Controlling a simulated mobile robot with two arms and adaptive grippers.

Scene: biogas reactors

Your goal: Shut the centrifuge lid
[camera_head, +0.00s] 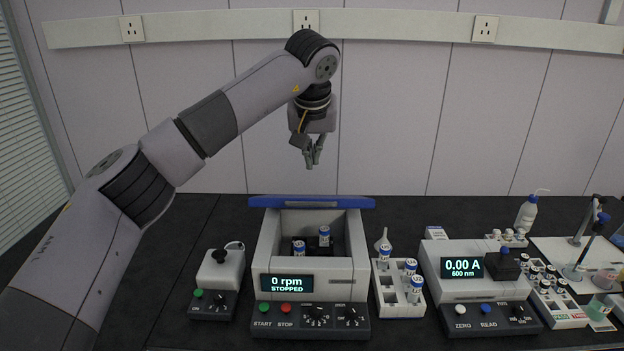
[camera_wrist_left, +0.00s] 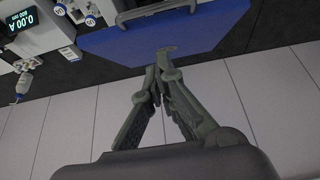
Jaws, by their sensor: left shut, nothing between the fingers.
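The centrifuge (camera_head: 350,262) stands on the dark bench, and its display reads 0 rpm, STOPPED. Its blue lid (camera_head: 312,202) is open and shows as a thin bar along the top of the back edge. Two capped vials (camera_head: 324,236) show inside the open chamber. My left gripper (camera_head: 313,166) points down above and apart from the lid in the head view. Its fingers are shut and empty. In the left wrist view, the fingertips (camera_wrist_left: 158,72) are in front of the broad blue face of the lid (camera_wrist_left: 120,42); contact cannot be told. My right gripper is out of view.
A small device with a knob (camera_head: 220,270) stands left of the centrifuge. A white vial rack (camera_head: 392,300) and a photometer (camera_head: 462,290) reading 0.00 A stand to the right. A wash bottle (camera_head: 526,214) stands farther right. The bench at the left back is clear.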

